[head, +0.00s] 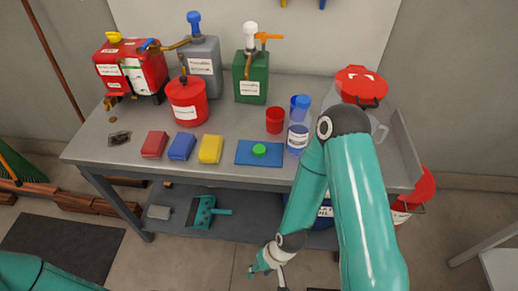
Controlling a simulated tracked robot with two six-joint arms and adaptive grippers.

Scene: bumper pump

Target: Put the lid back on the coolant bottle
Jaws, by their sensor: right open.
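A clear bottle with bluish contents and a white label (298,139) stands near the front edge of the grey bench, right of centre; it appears to be the coolant bottle. Its top shows blue, and I cannot tell whether it is open. A small round green lid (259,150) lies on a flat blue mat (244,159) just left of the bottle. My right gripper (265,272) is open and low in front of the bench, well below the lid and apart from it. Only part of my left arm shows at the lower left; its gripper is out of view.
A red cup (275,120) and a blue cup (294,104) stand close to the bottle. Yellow (210,149), blue and red blocks lie left of the mat. Cans with pumps stand behind.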

